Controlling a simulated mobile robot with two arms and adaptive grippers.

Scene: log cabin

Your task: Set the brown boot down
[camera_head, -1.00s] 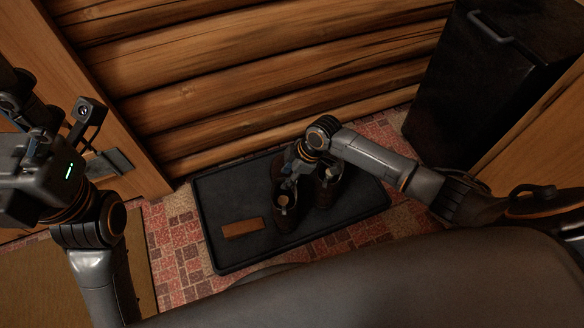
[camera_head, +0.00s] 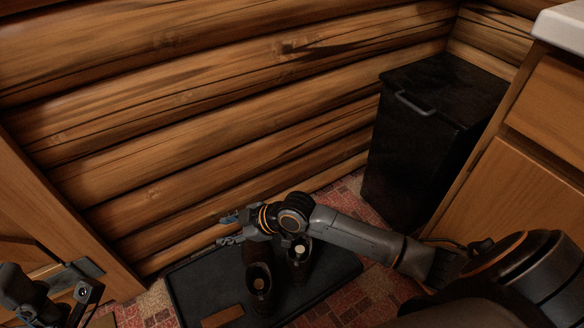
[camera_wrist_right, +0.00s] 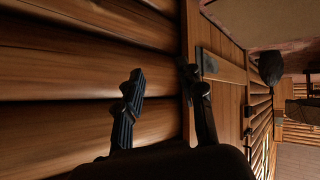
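Two dark brown boots stand upright side by side on the black tray (camera_head: 190,290). The nearer boot (camera_head: 259,284) is at the left; the other boot (camera_head: 299,262) is just right of it, partly behind my right arm. My right gripper (camera_head: 232,229) is open and empty, above the tray's back edge near the log wall, pointing left and clear of the boots. Its fingers stand apart with nothing between them in the right wrist view (camera_wrist_right: 163,102). Part of my left wrist shows in the lower left corner; its fingertips cannot be made out.
A reddish-brown flat block (camera_head: 223,316) lies at the tray's front. The log wall (camera_head: 200,140) rises close behind. A black bin (camera_head: 420,140) stands right, beside a wooden cabinet (camera_head: 540,130). Patterned floor (camera_head: 350,300) surrounds the tray.

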